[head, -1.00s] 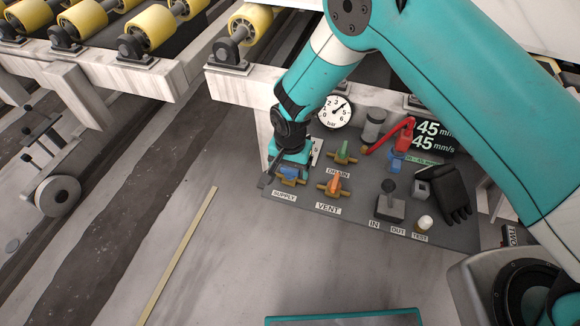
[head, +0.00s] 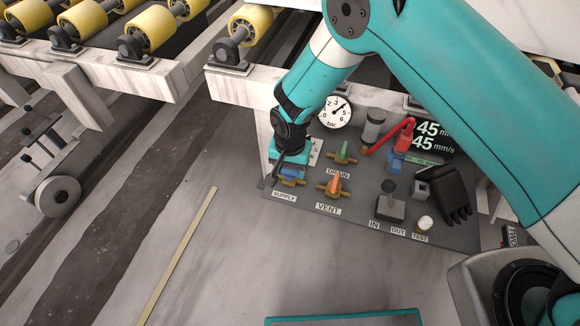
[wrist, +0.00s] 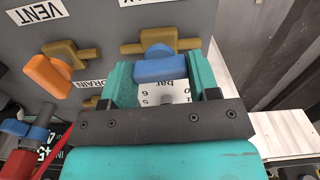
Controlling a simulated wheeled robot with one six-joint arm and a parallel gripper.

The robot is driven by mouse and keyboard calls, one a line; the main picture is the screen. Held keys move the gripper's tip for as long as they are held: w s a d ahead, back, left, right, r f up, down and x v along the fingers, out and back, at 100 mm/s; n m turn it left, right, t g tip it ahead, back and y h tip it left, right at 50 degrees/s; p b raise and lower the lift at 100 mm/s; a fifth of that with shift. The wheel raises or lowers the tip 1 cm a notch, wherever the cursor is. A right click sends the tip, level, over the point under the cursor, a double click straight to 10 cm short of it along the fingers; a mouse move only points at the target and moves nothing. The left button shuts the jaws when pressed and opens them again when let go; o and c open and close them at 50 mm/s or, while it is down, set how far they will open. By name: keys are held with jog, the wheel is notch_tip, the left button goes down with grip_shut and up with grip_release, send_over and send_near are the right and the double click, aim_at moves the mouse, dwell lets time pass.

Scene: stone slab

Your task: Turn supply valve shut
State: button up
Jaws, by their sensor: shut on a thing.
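The supply valve is a brass body (wrist: 186,44) with a blue handle (wrist: 160,68), above the SUPPLY label (head: 284,195) on the grey panel. My gripper (wrist: 161,78) has its teal fingers on either side of the blue handle and is shut on it. In the wrist view the handle lies across the picture, roughly parallel to the brass body; its exact angle is hard to tell. In the head view my gripper (head: 286,171) hides part of the handle, and a little blue shows beneath it.
The orange vent valve (head: 334,184) stands close right, the green drain valve (head: 342,153) behind it. A pressure gauge (head: 336,112), red lever (head: 402,137), black joystick (head: 389,201) and test button (head: 425,222) share the panel. Floor left of the panel is mostly clear.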

jog(key=n, duration=0.8)
jog(key=shift+n, duration=0.3)
jog(key=n, duration=0.4)
jog(key=shift+n, duration=2.1)
jog(key=o, duration=0.9)
jog(key=shift+r, duration=0.1)
notch_tip(320, 180, up, 17)
jog(key=shift+r+p, duration=0.15)
jog(key=shift+p, duration=0.2)
